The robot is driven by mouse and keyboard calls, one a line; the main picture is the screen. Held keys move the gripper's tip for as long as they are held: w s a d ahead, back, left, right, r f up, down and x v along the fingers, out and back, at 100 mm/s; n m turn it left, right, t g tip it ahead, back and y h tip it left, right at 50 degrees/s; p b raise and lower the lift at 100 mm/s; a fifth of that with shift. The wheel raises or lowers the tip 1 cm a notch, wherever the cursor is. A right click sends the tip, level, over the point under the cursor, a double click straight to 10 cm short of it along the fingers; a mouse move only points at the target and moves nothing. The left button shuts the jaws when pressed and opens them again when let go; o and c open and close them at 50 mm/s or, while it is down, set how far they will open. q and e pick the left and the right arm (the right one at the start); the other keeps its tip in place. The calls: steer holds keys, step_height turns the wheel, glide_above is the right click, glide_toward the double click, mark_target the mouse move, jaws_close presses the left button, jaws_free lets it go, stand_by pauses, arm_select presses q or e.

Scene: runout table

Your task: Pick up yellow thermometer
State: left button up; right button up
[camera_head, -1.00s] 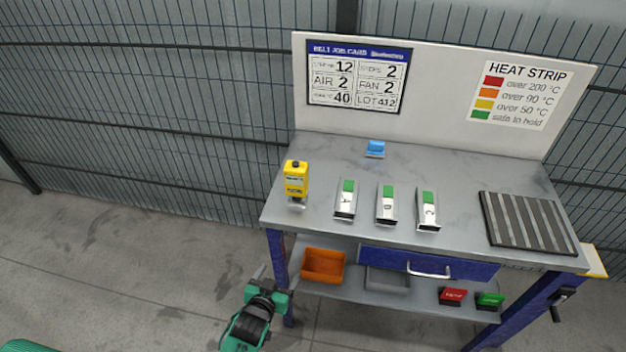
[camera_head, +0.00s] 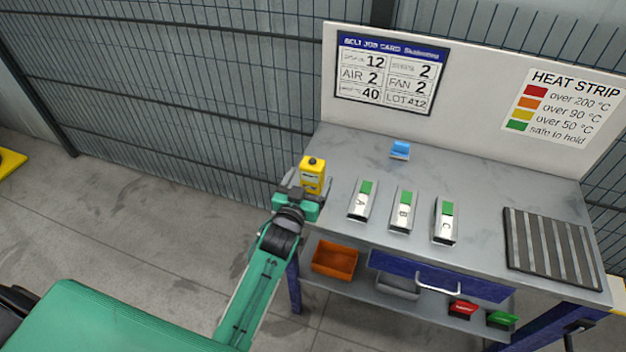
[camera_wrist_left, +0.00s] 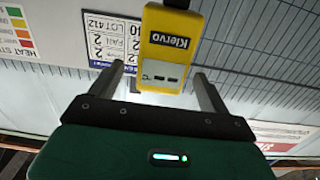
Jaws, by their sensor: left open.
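The yellow thermometer (camera_head: 312,173) stands upright at the left end of the grey table top (camera_head: 480,200). My left gripper (camera_head: 306,186) is open at the table's left edge, and its fingers reach to either side of the thermometer. In the left wrist view the thermometer (camera_wrist_left: 172,45), with a small display and the word "Klervo", appears between the two spread fingers (camera_wrist_left: 160,85). I cannot tell whether the fingers touch it. Its lower part is hidden behind the gripper in the head view. My right gripper is not in view.
Three green-topped blocks marked A, B (camera_head: 403,212) and C stand right of the thermometer. A blue item (camera_head: 400,149) lies behind them, and a striped rack (camera_head: 552,250) lies at the right. An orange bin (camera_head: 335,259) sits on the lower shelf. A backboard (camera_head: 475,85) rises behind the table.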

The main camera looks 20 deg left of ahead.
mark_target(315, 165)
arm_select(q)
steer(key=shift+w+r, duration=0.1)
steer(key=shift+w, duration=0.3)
steer(key=w+p, duration=0.2)
steer(key=w, duration=0.2)
steer(key=shift+w, duration=0.5)
steer(key=c, duration=1.1)
steer(key=shift+o, duration=0.2)
step_height(315, 165, up, 20)
steer(key=b, duration=0.2)
